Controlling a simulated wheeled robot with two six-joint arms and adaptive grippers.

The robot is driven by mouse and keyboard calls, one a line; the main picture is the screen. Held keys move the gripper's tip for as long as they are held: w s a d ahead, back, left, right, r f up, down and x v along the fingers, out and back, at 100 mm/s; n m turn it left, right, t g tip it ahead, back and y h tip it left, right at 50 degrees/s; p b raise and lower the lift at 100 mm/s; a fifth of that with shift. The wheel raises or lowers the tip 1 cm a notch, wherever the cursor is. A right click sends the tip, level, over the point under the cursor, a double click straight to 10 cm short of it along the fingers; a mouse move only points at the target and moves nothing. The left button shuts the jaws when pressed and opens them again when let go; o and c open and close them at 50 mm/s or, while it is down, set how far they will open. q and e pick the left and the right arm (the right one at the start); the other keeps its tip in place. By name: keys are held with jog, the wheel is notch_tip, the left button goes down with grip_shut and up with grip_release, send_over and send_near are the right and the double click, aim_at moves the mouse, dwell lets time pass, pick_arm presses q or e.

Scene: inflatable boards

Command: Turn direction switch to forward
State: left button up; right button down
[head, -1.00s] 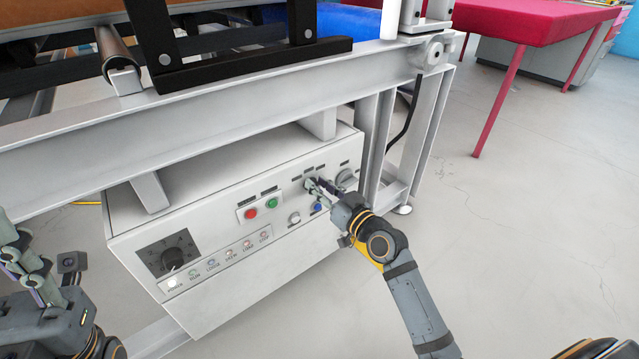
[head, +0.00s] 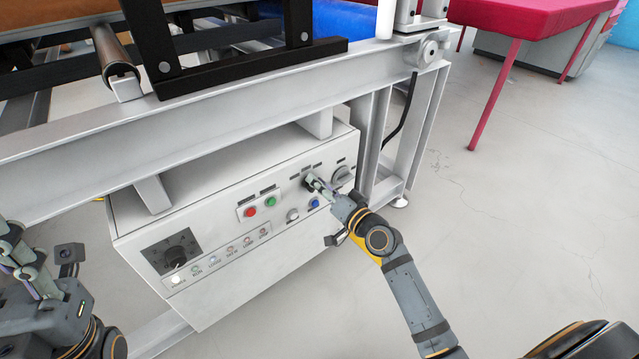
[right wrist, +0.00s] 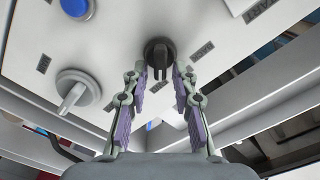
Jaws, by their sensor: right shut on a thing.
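The direction switch is a small black rotary knob (right wrist: 160,50) with several dark labels around it, on the white front of a control box (head: 190,300). In the right wrist view its handle points down between my fingertips.
A larger grey rotary knob (head: 342,175) is right of the switch. A blue button (head: 314,202) and a white button (head: 293,215) are below. Red (head: 250,212) and green (head: 271,202) buttons are to the left. A grey frame beam (head: 220,110) runs above the box.

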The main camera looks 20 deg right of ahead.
dwell(0.3)
jog(key=c, duration=1.4)
grip_release()
jog(key=v, duration=0.7)
jog(key=shift+s+d, duration=0.1)
jog(key=shift+s, duration=0.15)
